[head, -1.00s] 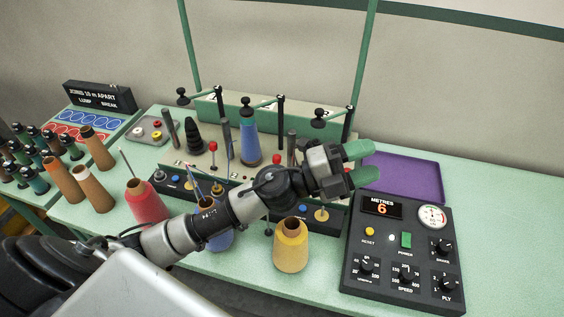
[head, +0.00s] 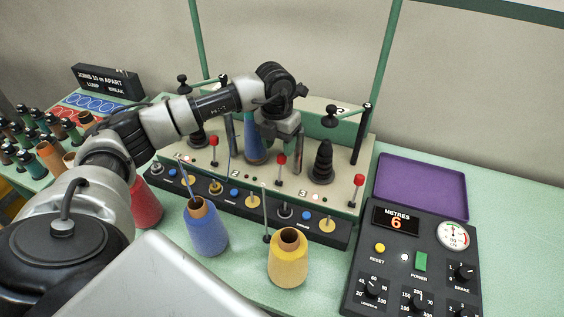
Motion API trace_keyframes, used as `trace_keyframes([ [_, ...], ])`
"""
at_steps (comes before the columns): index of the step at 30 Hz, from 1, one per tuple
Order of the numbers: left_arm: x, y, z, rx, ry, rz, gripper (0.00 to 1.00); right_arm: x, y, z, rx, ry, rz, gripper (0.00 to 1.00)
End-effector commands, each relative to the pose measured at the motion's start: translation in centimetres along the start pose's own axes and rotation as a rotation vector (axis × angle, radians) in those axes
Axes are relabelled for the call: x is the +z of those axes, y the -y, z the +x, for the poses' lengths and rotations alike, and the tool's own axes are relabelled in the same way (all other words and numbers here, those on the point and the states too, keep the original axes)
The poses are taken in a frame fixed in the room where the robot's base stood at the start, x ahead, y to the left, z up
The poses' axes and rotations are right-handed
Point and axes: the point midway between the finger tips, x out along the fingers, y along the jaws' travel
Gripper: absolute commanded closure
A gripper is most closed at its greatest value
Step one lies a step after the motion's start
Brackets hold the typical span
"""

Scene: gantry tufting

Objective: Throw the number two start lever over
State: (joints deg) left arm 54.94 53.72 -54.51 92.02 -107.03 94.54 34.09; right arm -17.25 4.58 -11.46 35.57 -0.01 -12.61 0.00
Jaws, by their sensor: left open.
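The start levers are red-knobbed sticks on the cream panel of the machine. The number two start lever (head: 281,161) is the middle one, to the right of the printed 2, and stands about upright. The first lever (head: 213,141) and third lever (head: 359,181) also stand up. My left gripper (head: 281,143) is open, pointing down just above and behind the middle knob in the picture. I cannot tell whether it touches the knob. Its fingers are partly hidden by its own body. My right gripper is not in view.
A blue cone (head: 255,143) stands close beside the gripper, and a black cone (head: 322,163) stands to the right. Blue (head: 207,232) and yellow (head: 288,265) cones stand in front of the machine. A control box (head: 400,265) and purple tray (head: 425,184) are at the right.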

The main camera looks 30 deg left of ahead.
Motion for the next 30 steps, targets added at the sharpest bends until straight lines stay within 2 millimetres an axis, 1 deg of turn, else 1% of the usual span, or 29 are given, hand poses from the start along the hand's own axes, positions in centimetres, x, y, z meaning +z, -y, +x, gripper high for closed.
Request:
trace_keyframes([
  [1, -0.1, 0.1, 0.9, 0.0, -0.005, 0.001, 0.5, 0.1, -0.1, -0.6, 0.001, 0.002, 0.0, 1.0],
  [6, -0.1, 0.1, 4.1, -0.001, -0.004, 0.001, 0.5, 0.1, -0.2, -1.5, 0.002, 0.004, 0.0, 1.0],
  [9, 0.0, 0.2, 5.6, -0.003, -0.002, 0.002, 0.5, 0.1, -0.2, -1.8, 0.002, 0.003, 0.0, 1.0],
  [12, 0.0, 0.1, 6.6, -0.003, -0.001, 0.002, 0.5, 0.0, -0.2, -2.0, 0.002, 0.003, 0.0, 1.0],
  [16, 0.0, 0.1, 7.3, -0.003, 0.0, 0.002, 0.5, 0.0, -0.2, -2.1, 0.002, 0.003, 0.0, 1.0],
  [23, 0.0, 0.1, 7.5, -0.003, 0.001, 0.003, 0.5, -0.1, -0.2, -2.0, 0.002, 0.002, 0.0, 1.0],
  [24, 0.0, 0.1, 7.5, -0.003, 0.001, 0.003, 0.51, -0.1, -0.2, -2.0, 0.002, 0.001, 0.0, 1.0],
  [26, 0.0, 0.1, 7.4, -0.003, 0.001, 0.003, 0.61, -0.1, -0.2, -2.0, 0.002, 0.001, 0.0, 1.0],
  [30, 0.0, 0.1, 7.4, -0.003, 0.001, 0.003, 0.82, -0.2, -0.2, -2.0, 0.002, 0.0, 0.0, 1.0],
])
